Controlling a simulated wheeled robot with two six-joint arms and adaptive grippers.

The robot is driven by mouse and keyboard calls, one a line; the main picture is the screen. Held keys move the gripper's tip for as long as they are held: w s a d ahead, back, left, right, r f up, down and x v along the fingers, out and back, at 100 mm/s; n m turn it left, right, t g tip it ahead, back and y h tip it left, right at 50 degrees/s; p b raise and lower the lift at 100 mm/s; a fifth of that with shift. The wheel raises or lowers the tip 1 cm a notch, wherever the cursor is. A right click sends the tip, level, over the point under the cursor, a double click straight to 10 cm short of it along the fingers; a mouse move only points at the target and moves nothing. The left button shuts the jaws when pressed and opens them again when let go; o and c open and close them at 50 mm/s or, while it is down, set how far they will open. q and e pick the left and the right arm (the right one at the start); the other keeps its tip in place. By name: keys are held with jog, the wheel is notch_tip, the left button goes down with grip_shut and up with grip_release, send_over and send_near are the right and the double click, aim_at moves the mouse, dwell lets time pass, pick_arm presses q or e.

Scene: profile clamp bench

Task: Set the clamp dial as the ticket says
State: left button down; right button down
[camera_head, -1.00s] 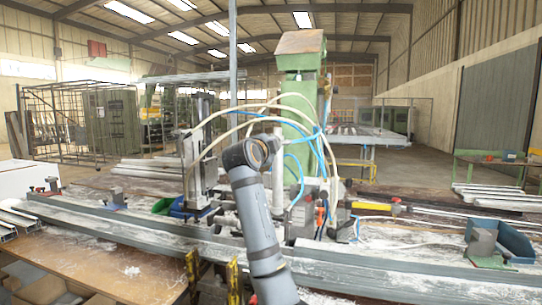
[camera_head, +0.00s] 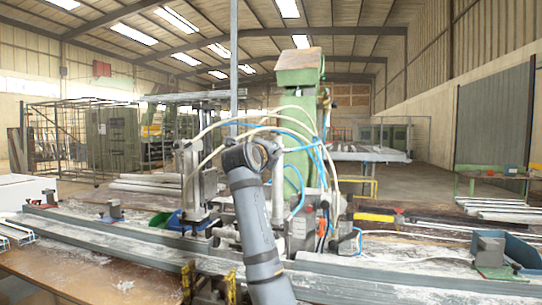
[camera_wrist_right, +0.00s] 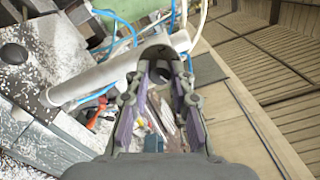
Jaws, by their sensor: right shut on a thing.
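I cannot tell whether this piece is the clamp dial. In the head view a grey arm link of mine rises in front of the clamp bench, and it hides part of the machine. The green machine column (camera_head: 300,115) stands behind it. No ticket or dial marking can be read in either view. My left gripper is not in view.
Pale and blue hoses (camera_head: 293,108) arch over the machine close to my arm. A long metal profile (camera_head: 120,240) lies along the bench. A blue bin (camera_head: 522,250) stands at the right. Metal shavings cover parts of the bench.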

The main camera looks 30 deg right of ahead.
jog(key=shift+m, duration=0.3)
jog(key=c, duration=1.1)
grip_release()
jog(key=shift+c, duration=0.2)
jog(key=v, duration=1.2)
